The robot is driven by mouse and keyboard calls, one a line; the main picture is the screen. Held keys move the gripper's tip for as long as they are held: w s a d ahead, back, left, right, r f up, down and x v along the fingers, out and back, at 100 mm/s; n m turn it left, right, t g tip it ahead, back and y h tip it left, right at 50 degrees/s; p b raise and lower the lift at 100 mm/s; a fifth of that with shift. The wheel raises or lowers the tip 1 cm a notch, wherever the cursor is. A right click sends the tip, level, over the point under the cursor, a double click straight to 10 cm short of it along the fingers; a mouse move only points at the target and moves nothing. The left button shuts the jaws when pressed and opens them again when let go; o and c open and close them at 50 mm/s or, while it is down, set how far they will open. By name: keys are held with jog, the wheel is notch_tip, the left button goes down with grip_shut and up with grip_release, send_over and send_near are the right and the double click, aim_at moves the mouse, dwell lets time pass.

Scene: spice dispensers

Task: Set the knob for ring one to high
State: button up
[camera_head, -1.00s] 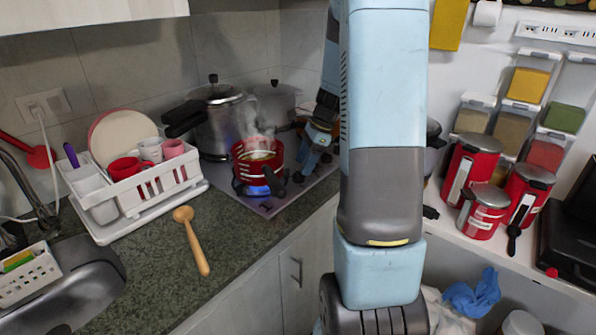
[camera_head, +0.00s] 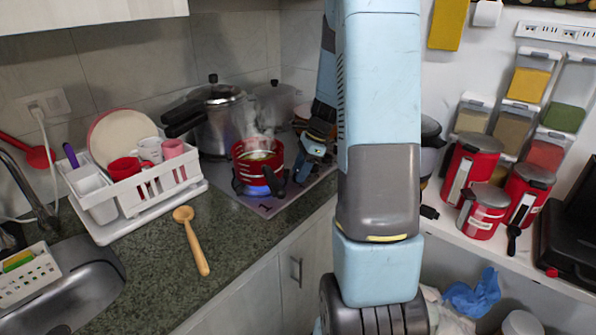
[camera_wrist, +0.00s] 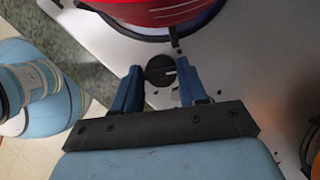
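A round black knob (camera_wrist: 159,72) sits on the light stove top (camera_wrist: 222,85) in the wrist view, just in front of the red pot (camera_wrist: 155,12). My gripper (camera_wrist: 159,80) is open, with one blue finger on each side of the knob. Gaps show between the fingers and the knob; I cannot tell how far above the panel the fingertips are. A blue flame (camera_head: 258,191) burns under the steaming pot. The knob's markings are not readable.
A steel pressure cooker (camera_head: 224,125) stands behind the red pot. A wooden spoon (camera_head: 193,240) lies on the counter (camera_head: 150,262). A white dish rack (camera_head: 135,205) stands at left. Red canisters (camera_head: 487,211) stand on the right counter.

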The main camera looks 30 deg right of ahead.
jog(key=shift+s, duration=0.1)
jog(key=c, duration=0.4)
jog(key=shift+s+a+f+m+t, duration=0.1)
jog(key=shift+m+t, duration=0.1)
jog(key=shift+m, duration=0.45)
jog(key=shift+s+f+m+t, duration=0.1)
jog(key=shift+m+t, duration=0.1)
jog(key=shift+m, duration=0.45)
jog(key=o, duration=1.1)
jog(key=shift+r, duration=0.15)
jog(key=shift+c, duration=0.2)
jog(key=shift+w, duration=0.1)
jog(key=v, duration=1.3)
jog(key=shift+r, duration=0.4)
